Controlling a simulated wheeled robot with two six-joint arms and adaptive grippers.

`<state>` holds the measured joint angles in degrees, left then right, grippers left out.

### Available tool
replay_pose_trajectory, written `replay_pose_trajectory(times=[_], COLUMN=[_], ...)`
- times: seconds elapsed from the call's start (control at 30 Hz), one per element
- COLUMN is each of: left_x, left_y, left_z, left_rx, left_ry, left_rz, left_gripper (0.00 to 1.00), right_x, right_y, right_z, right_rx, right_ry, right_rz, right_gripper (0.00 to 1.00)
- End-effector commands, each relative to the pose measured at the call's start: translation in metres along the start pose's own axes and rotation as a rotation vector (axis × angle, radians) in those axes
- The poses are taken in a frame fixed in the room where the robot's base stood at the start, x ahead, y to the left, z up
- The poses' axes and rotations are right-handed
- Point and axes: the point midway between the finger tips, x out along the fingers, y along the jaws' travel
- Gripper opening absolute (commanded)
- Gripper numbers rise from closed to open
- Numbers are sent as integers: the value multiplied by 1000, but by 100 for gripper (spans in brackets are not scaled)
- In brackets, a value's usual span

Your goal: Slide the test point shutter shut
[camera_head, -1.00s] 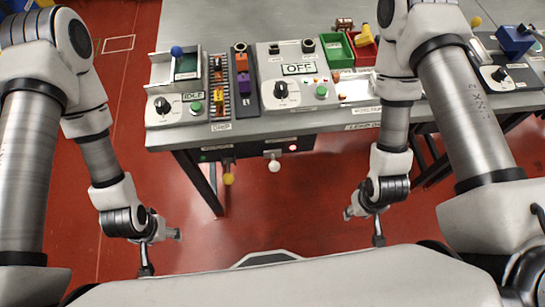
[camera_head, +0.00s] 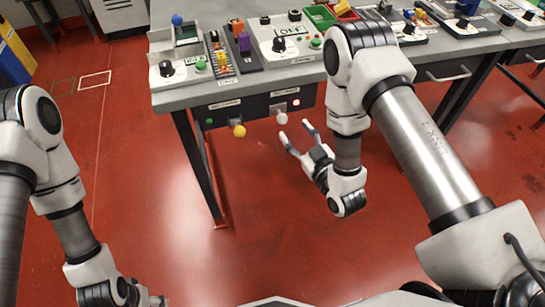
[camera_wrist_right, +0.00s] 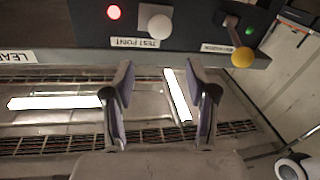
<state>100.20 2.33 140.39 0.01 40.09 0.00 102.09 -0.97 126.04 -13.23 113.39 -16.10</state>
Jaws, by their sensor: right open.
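The test point shutter's white knob (camera_head: 282,118) hangs at the front of the dark panel under the bench, below a white label and near a lit red lamp (camera_head: 296,103). In the right wrist view, the white knob (camera_wrist_right: 155,22) stands by the label TEST POINT (camera_wrist_right: 135,42) and the red lamp (camera_wrist_right: 114,12). My right gripper (camera_head: 294,128) is open and empty, just below the knob, its fingers pointing toward the panel. It also shows in the wrist view (camera_wrist_right: 160,70), apart from the knob. My left gripper (camera_head: 150,299) is cut off at the bottom edge.
A yellow knob (camera_head: 239,131) on a lever hangs left of the white one, with a green lamp (camera_head: 210,122) beyond. The bench top (camera_head: 185,95) carries several control boxes. A bench leg (camera_head: 197,165) stands at left. The red floor in front is clear.

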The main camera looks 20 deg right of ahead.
Motion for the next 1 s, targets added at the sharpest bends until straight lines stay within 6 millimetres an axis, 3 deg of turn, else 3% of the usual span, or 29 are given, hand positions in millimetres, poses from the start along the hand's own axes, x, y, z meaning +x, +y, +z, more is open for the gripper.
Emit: replay_pose_trajectory(times=[0.03,0.1,0.27,0.63,0.93,1.0], left_x=[19,24,21,15,15,15], left_y=[0,0,0,0,0,0], left_z=[-1,-1,-1,-1,-1,-1], left_rx=[1,1,1,1,1,1], left_ry=[1,2,3,2,2,2], left_rz=[0,0,0,0,0,0], left_gripper=[66,66,66,66,66,66], right_x=[1,2,10,74,80,80], right_y=[-4,-5,-5,-5,-5,-5], right_z=[17,21,18,18,19,19], right_rx=[-2,-2,-3,-2,-1,-1], right_ry=[4,5,7,4,1,1], right_rz=[-1,-2,-3,-3,-3,-3], right_gripper=[57,57,57,57,57,32])
